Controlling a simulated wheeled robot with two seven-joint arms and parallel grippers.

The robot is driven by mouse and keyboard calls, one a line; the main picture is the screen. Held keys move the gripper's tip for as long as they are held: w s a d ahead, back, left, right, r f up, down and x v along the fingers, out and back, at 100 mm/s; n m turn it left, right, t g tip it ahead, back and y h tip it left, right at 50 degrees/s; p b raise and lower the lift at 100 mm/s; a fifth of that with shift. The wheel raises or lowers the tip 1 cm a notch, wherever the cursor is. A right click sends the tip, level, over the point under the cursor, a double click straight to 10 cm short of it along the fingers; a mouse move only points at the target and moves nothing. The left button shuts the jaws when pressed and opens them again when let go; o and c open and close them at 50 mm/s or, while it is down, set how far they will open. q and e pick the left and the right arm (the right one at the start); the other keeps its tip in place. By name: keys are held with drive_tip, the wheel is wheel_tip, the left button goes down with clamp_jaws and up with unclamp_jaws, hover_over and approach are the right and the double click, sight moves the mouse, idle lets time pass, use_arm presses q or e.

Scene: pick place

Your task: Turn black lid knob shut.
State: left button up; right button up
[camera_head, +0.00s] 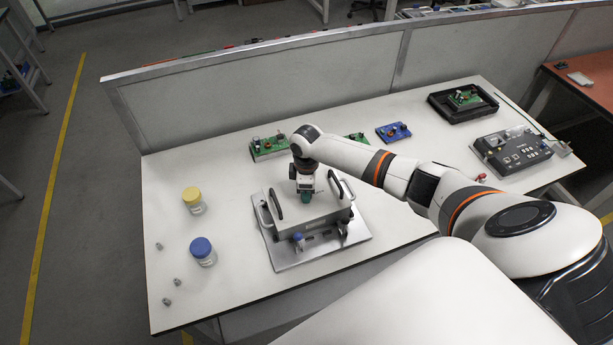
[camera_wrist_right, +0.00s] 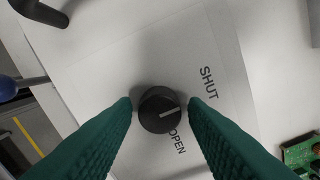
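The black lid knob (camera_wrist_right: 158,112) is round with a white pointer line. It sits on the white lid (camera_wrist_right: 105,85) between the printed words SHUT and OPEN. The pointer aims right, between the two words. My right gripper (camera_wrist_right: 160,102) is open, its green fingers on either side of the knob with a small gap at each side. In the head view my right gripper (camera_head: 306,196) points down over the middle of the white box (camera_head: 318,208), hiding the knob there. The left gripper is not in view.
The box has black handles (camera_head: 277,204) and stands on a metal plate (camera_head: 350,244). A yellow-capped jar (camera_head: 193,200) and a blue-capped jar (camera_head: 202,251) stand to its left. Green circuit boards (camera_head: 268,148) lie behind it. The table's front left is mostly clear.

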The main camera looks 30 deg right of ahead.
drive_tip(key=shift+o, duration=0.8)
wheel_tip(320, 180, up, 12)
drive_tip(key=b, duration=0.2)
drive_tip(key=shift+b, duration=0.4)
